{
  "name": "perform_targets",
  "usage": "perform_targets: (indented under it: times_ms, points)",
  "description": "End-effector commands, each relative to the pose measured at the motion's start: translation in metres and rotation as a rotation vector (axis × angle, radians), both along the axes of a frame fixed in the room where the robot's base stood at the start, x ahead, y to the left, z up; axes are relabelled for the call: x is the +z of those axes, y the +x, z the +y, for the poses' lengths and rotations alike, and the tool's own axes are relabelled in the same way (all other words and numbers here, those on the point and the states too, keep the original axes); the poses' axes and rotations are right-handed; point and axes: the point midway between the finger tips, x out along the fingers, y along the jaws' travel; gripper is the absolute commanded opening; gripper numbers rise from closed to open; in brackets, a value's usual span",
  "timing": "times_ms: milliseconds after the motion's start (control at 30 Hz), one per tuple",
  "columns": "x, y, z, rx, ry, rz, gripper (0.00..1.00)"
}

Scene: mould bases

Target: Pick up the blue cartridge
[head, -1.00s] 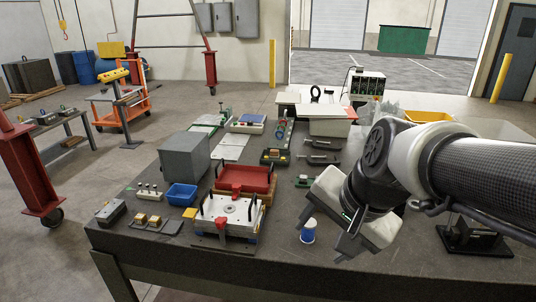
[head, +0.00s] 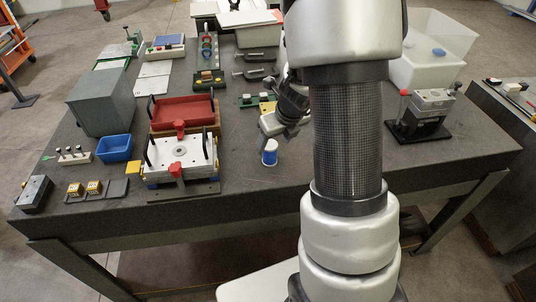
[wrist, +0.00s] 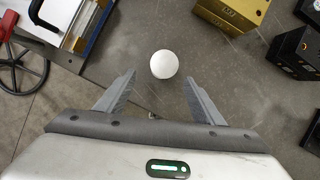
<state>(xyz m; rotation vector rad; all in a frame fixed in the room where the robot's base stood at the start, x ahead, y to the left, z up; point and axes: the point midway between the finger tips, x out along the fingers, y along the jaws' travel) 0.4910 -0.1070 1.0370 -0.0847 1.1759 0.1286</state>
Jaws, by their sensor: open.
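The cartridge (head: 270,152) stands upright on the dark bench top, a small cylinder with a white top and a blue band. In the wrist view only its round white top (wrist: 164,64) shows; its blue side is hidden. My gripper (head: 278,136) is just above and beside it in the head view, partly hidden by my arm. In the wrist view my gripper (wrist: 160,78) is open, with its two fingers apart and the cartridge just beyond the tips, roughly centred between them. Nothing is between the fingers.
A white mould base (head: 178,152) with black handles and red clamps stands left of the cartridge. A red tray (head: 183,107) is behind it, a blue bin (head: 114,148) further left. A black-based fixture (head: 425,118) stands right. The bench around the cartridge's front is clear.

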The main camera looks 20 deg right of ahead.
Motion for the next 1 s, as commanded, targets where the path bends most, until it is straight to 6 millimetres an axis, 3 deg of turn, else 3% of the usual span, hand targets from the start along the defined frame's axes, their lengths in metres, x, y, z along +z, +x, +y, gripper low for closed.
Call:
perform_targets:
  times_ms: [33, 100, 400, 700, 1000]
  points:
    - [-0.015, 0.003, -0.001, -0.002, 0.000, 0.003, 0.62]
    - [-0.025, 0.008, 0.001, 0.000, 0.001, 0.002, 0.62]
    - [-0.046, 0.018, 0.002, 0.002, 0.000, 0.000, 0.62]
    - [-0.085, 0.032, -0.002, 0.002, -0.001, 0.001, 0.62]
    - [-0.089, 0.035, -0.001, 0.004, -0.001, 0.000, 0.62]
